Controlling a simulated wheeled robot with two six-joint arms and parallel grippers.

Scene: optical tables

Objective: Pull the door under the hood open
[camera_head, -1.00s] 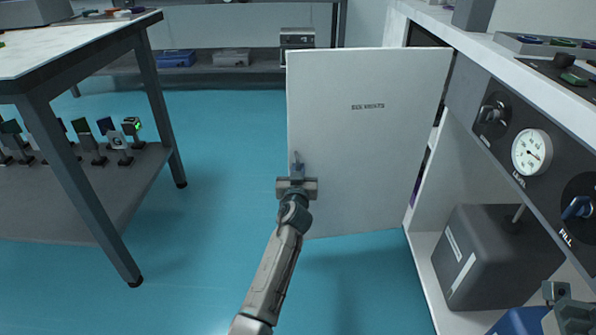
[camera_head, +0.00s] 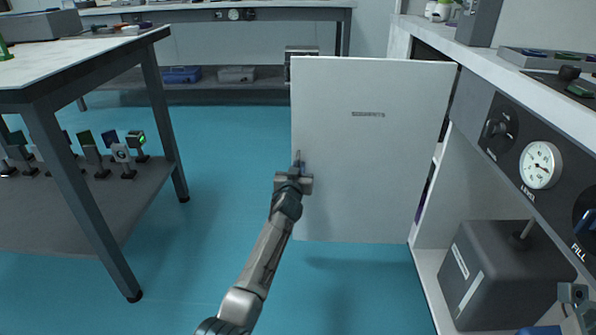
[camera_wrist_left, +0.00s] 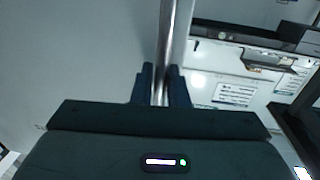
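The white cabinet door (camera_head: 375,180), with a dark label high on its face, stands swung out from the cabinet under the counter, its right side by the cabinet opening. My left gripper (camera_head: 297,170) is at the door's left, free edge. In the left wrist view its two dark fingers (camera_wrist_left: 161,85) flank a shiny metal handle bar (camera_wrist_left: 175,35) and look shut on it. In the head view the gripper hides most of the handle. Part of my right gripper (camera_head: 573,297) shows at the lower right edge; its fingers are not clear.
Inside the open cabinet stands a dark grey container (camera_head: 505,275). The counter front carries a gauge (camera_head: 541,165) and knobs. A table (camera_head: 95,65) with a lower shelf of small devices stands left. Blue floor (camera_head: 230,130) is clear between the table and the door.

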